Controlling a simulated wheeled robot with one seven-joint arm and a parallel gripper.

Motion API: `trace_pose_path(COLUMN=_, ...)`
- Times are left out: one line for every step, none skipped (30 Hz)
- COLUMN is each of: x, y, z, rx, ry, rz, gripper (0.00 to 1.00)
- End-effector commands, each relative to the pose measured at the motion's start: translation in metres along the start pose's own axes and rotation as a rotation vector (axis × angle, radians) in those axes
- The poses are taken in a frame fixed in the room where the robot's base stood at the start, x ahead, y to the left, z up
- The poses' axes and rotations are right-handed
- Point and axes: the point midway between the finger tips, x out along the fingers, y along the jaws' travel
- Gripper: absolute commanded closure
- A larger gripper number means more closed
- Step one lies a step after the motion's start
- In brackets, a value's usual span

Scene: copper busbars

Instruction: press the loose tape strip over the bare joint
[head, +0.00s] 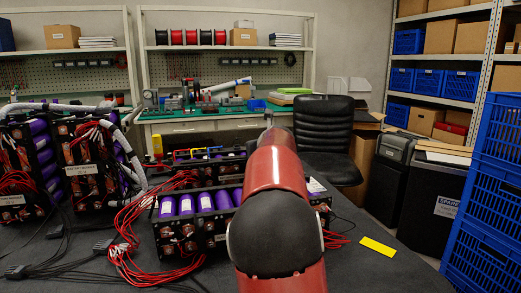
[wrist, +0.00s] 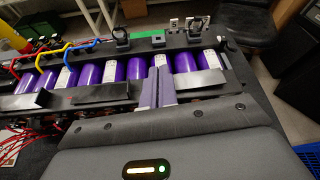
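A flat yellow strip (head: 377,246), likely the loose tape, lies on the dark tabletop at the right of the head view. In the head view my red arm hides the gripper and part of the module.
Two taller battery packs (head: 95,155) with red wires stand at the left. Red wires (head: 135,262) and black cables (head: 60,260) spread over the tabletop. Bare table lies around the strip. Blue crates (head: 490,205) stand at the right, a black chair (head: 322,140) behind.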

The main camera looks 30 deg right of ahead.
Motion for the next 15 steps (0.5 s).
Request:
trace_pose_path(x=0.0, y=0.0, z=0.0, rx=0.0, ry=0.0, rz=0.0, gripper=1.0)
trace_pose_path(x=0.0001, y=0.0, z=-0.0001, rx=0.0, ry=0.0, rz=0.0, gripper=1.0)
trace_pose_path(x=0.0002, y=0.0001, z=-0.0003, rx=0.0, ry=0.0, rz=0.0, gripper=1.0)
trace_pose_path(x=0.0003, y=0.0001, z=-0.0006, rx=0.0, ry=0.0, rz=0.0, gripper=1.0)
trace_pose_path(x=0.0004, y=0.0001, z=-0.0008, rx=0.0, ry=0.0, rz=0.0, gripper=1.0)
trace_pose_path(x=0.0005, y=0.0001, z=-0.0012, rx=0.0, ry=0.0, rz=0.0, gripper=1.0)
trace_pose_path(x=0.0007, y=0.0002, z=-0.0016, rx=0.0, ry=0.0, rz=0.0, gripper=1.0)
trace_pose_path(x=0.0008, y=0.0003, z=-0.0019, rx=0.0, ry=0.0, rz=0.0, gripper=1.0)
trace_pose_path(x=0.001, y=0.0003, z=-0.0024, rx=0.0, ry=0.0, rz=0.0, gripper=1.0)
trace_pose_path(x=0.0011, y=0.0004, z=-0.0027, rx=0.0, ry=0.0, rz=0.0, gripper=1.0)
trace_pose_path(x=0.0013, y=0.0004, z=-0.0031, rx=0.0, ry=0.0, rz=0.0, gripper=1.0)
trace_pose_path(x=0.0015, y=0.0005, z=-0.0035, rx=0.0, ry=0.0, rz=0.0, gripper=1.0)
trace_pose_path(x=0.0016, y=0.0006, z=-0.0039, rx=0.0, ry=0.0, rz=0.0, gripper=1.0)
trace_pose_path(x=0.0018, y=0.0006, z=-0.0042, rx=0.0, ry=0.0, rz=0.0, gripper=1.0)
trace_pose_path(x=0.002, y=0.0007, z=-0.0048, rx=0.0, ry=0.0, rz=0.0, gripper=1.0)
